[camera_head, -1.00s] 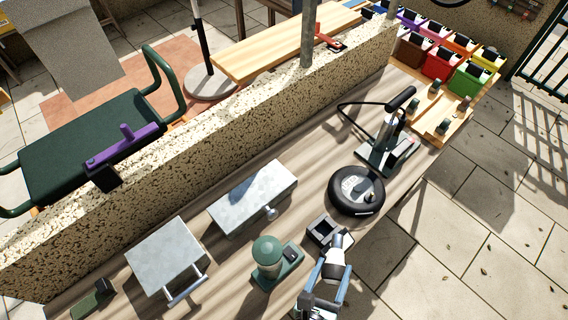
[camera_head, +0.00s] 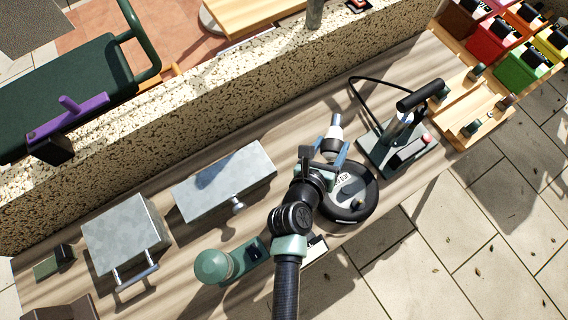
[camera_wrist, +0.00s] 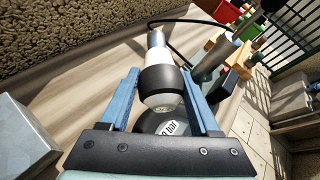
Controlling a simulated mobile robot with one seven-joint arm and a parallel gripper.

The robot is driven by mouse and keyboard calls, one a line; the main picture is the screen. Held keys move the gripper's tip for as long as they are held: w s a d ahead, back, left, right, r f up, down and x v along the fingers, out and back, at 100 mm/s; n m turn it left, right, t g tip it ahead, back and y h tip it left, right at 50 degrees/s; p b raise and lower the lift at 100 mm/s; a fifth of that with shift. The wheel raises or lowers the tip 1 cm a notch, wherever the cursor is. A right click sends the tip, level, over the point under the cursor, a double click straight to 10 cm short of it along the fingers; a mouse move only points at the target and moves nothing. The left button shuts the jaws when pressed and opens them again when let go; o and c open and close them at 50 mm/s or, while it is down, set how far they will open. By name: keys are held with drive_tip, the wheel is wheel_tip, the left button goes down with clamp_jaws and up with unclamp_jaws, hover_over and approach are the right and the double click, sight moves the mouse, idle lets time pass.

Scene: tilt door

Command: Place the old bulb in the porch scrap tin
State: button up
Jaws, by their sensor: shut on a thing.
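The held piece looks like the old bulb (camera_head: 335,132). It has a silver end, a white body and a black collar, and it also shows in the wrist view (camera_wrist: 157,58). My gripper (camera_head: 331,151) is shut on it between blue fingers, with its silver end pointing away from the gripper. In the head view they appear over the bench beside the black round device (camera_head: 351,208). The height above the bench is hard to judge. I cannot tell which container is the scrap tin.
Two grey metal boxes (camera_head: 125,232) (camera_head: 225,180) with handles stand left on the bench. A green-capped device (camera_head: 214,266) is near my arm. A stand with a black handle and cable (camera_head: 402,140) is close right. Coloured bins (camera_head: 522,66) are far right. A speckled wall (camera_head: 190,113) runs behind.

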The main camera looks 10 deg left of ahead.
sight(338, 128)
drive_tip(key=shift+g, duration=0.4)
drive_tip(key=w, duration=0.1)
drive_tip(key=w+b, duration=0.1)
drive_tip(key=w, duration=0.1)
drive_tip(key=w+d, duration=0.1)
drive_tip(key=w, duration=0.1)
drive_tip(key=shift+w+f+b, duration=0.1)
drive_tip(key=shift+b, duration=0.2)
wheel_tip(338, 128, down, 10)
drive_tip(key=b, duration=0.4)
drive_tip(key=shift+a, duration=0.1)
drive_tip(key=o, duration=1.3)
drive_tip(key=shift+f, duration=0.1)
drive_tip(key=shift+o, duration=0.2)
